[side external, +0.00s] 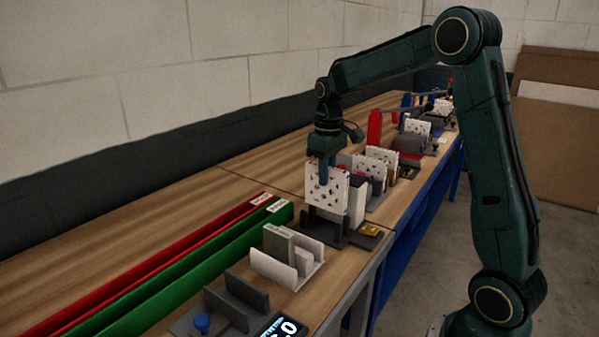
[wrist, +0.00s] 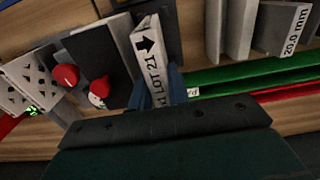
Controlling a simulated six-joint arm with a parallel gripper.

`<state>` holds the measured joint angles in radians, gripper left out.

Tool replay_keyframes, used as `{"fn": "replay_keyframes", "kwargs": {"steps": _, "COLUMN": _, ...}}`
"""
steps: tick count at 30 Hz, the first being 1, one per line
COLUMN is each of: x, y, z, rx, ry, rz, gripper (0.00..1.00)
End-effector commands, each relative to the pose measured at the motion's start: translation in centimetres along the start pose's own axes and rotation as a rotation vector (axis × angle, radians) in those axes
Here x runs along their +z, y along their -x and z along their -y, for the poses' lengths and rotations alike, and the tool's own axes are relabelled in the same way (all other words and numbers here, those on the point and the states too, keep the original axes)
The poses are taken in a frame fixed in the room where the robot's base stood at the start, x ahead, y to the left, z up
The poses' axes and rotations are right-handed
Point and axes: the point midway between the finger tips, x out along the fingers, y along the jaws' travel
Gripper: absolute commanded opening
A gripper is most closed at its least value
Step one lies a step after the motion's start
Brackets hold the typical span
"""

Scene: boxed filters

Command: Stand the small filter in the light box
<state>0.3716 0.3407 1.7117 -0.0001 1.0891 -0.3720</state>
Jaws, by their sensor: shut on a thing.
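My gripper (side external: 324,176), with blue fingers, is shut on a white perforated filter (side external: 340,195) in the side view. The filter is upright above the dark box (side external: 318,236); whether its lower edge touches that box I cannot tell. In the wrist view my gripper (wrist: 163,92) holds the filter's white edge (wrist: 147,50), marked with a black arrow and "LOT21". The light box (side external: 275,268), pale with upright walls, stands nearer the camera, left of the held filter. Its walls also show at the top of the wrist view (wrist: 235,28).
Long green (side external: 180,265) and red (side external: 150,263) rails lie left of the light box. A dark grey slotted holder (side external: 235,305) and a lit display (side external: 283,328) are in front. More perforated white panels (side external: 375,165) stand behind the dark box. Open wood lies left of the held filter.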

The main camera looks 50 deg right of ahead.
Motion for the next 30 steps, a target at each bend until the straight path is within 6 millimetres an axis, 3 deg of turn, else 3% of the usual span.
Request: {"fn": "replay_keyframes", "kwargs": {"steps": 30, "x": -0.01, "y": -0.79, "z": 0.00, "rx": 0.000, "ry": 0.000, "rz": 0.000, "gripper": 0.00}}
